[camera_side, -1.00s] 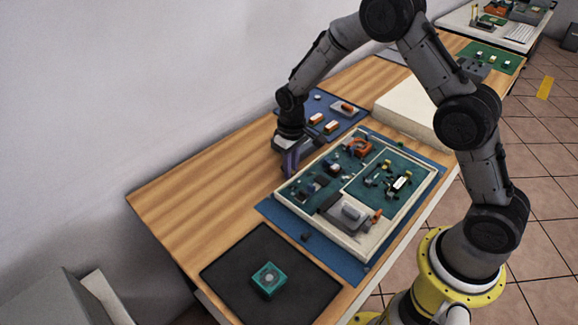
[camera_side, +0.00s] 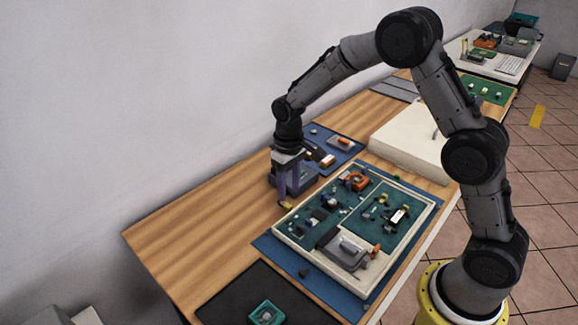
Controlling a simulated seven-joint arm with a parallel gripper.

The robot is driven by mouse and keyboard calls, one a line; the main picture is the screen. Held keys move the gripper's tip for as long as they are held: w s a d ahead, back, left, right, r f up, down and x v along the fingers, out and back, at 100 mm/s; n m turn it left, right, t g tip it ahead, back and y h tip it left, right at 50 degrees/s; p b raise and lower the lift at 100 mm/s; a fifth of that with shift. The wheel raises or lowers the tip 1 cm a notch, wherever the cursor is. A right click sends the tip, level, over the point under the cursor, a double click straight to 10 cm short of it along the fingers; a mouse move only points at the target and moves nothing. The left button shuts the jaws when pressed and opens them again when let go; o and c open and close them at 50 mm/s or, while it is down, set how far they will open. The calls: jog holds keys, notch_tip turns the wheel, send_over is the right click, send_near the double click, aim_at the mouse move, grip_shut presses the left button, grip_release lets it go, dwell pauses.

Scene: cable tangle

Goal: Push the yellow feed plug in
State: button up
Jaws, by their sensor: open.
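The cream-framed unit (camera_side: 366,291) with green circuit boards lies on a blue mat (camera_side: 271,240). A small yellow piece (camera_side: 286,205), possibly the yellow feed plug, shows just below my gripper at the unit's far-left corner. It is too small to tell whether it is plugged in. My gripper (camera_side: 288,192) points down over the wood beside that corner, its purple fingers apart. I see nothing held between them. Other small yellow parts (camera_side: 383,199) sit on the right-hand board. Any socket for the plug is too small to make out.
A blue mat (camera_side: 347,156) with orange and grey parts lies behind my gripper. A black mat (camera_side: 225,300) with a teal box (camera_side: 266,313) is at the front. The wooden tabletop (camera_side: 190,225) on the left is clear.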

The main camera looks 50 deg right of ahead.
notch_tip(320, 180, up, 8)
jog(key=shift+f, duration=0.15)
dwell(0.3)
notch_tip(320, 180, up, 8)
jog(key=t, duration=0.2)
send_over(289, 206)
jog(key=s, duration=0.2)
jog(key=s+r+t, duration=0.2)
jog(key=s+r, duration=0.6)
jog(key=s, duration=0.3)
jog(key=s+f, duration=0.2)
jog(key=s, duration=0.6)
jog(key=s+d+f+t, duration=0.1)
jog(key=s+f, duration=0.1)
jog(key=s, duration=0.5)
jog(key=shift+s+f+t, duration=0.3)
jog(key=shift+s+f, duration=0.05)
